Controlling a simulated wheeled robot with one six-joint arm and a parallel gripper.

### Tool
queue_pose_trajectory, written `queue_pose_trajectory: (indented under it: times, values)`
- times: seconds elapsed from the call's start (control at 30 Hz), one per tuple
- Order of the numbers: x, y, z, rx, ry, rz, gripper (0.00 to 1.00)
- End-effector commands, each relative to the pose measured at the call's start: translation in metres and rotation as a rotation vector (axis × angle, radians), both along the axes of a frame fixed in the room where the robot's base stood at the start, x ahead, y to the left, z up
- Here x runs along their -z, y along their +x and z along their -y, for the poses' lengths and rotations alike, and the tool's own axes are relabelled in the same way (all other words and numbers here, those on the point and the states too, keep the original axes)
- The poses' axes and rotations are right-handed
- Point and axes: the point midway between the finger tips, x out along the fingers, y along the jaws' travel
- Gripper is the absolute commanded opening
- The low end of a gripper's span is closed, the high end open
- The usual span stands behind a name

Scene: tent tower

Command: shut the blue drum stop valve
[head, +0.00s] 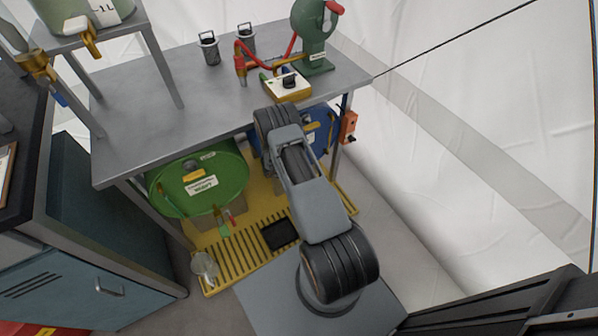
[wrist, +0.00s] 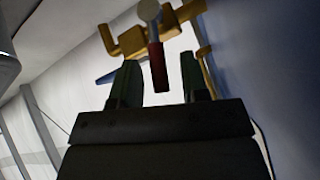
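The blue drum (head: 318,130) lies under the bench on the right, partly hidden by my arm and the bench top. In the wrist view its blue side (wrist: 270,70) fills the right. A brass valve (wrist: 132,42) with a round grey end and a red lever (wrist: 157,68) shows at the top centre. My gripper (wrist: 162,78) is open, its two dark fingers on either side of the red lever, with a visible gap on each side. I cannot tell how deep the lever sits between them. The gripper is hidden in the head view.
A green drum (head: 190,200) lies left of the blue one over a yellow slatted tray (head: 245,243). An orange box (head: 348,127) hangs by the right bench leg. Clear floor is at right.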

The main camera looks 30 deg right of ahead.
Motion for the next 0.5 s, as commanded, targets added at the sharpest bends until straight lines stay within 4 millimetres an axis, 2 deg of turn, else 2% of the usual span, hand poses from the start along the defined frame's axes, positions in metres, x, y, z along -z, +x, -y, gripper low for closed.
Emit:
queue_pose_trajectory:
  times: [0.27, 0.37, 0.5]
  values:
    - [-0.001, -0.001, -0.001, 0.001, 0.000, -0.002, 0.42]
    - [-0.007, 0.000, -0.006, -0.001, -0.001, -0.002, 0.42]
    - [-0.025, 0.001, -0.022, -0.002, 0.000, -0.001, 0.42]
